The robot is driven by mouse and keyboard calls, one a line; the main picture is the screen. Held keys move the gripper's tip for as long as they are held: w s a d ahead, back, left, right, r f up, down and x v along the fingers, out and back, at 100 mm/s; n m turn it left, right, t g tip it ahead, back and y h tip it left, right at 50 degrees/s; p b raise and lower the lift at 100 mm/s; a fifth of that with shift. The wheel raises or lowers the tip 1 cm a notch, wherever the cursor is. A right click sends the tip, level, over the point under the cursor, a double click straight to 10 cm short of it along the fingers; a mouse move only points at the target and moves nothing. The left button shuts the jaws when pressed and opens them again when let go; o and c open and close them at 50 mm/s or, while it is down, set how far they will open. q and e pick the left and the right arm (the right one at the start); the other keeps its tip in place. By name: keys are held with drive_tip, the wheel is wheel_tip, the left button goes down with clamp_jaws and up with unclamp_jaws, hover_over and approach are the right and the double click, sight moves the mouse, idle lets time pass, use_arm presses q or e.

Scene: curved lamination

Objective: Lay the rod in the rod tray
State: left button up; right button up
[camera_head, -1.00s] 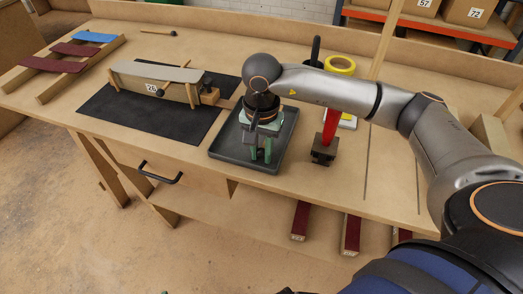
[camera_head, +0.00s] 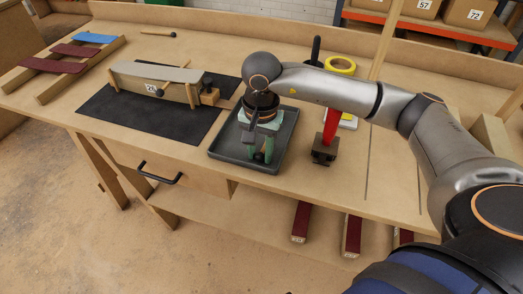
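The rod tray (camera_head: 223,151) is a shallow dark grey tray on the bench, right of the black mat. My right gripper (camera_head: 260,154) points down over the tray, low near its floor. No rod is clearly seen elsewhere, and the gripper and wrist hide the middle of the tray. My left gripper is not in view.
A curved form with a grey strip (camera_head: 160,72) stands on a black mat (camera_head: 110,112). A red-handled tool on a dark block (camera_head: 324,152) stands close right of the tray. Yellow tape (camera_head: 340,65) is behind. Coloured strips (camera_head: 52,63) lie on a wooden rack at left.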

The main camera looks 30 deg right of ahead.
drive_tip(key=o, duration=0.4)
drive_tip(key=shift+s+d+f+g, duration=0.1)
drive_tip(key=shift+s+f+g, duration=0.15)
drive_tip(key=shift+f, duration=0.4)
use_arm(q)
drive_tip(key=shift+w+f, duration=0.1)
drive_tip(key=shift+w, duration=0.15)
use_arm(e)
drive_tip(key=shift+d, duration=0.1)
drive_tip(key=shift+c, duration=1.4)
drive_tip(key=shift+o, duration=1.4)
drive_tip(key=shift+d+r+p, duration=0.1)
drive_tip(key=shift+r+p, duration=0.3)
drive_tip(key=shift+r, duration=0.1)
drive_tip(key=shift+c, duration=0.2)
drive_tip(key=shift+o, duration=0.2)
wheel_tip(320, 180, up, 6)
drive_tip(key=p, duration=0.3)
drive_tip(key=shift+w+r, duration=0.1)
drive_tip(key=shift+r, duration=0.15)
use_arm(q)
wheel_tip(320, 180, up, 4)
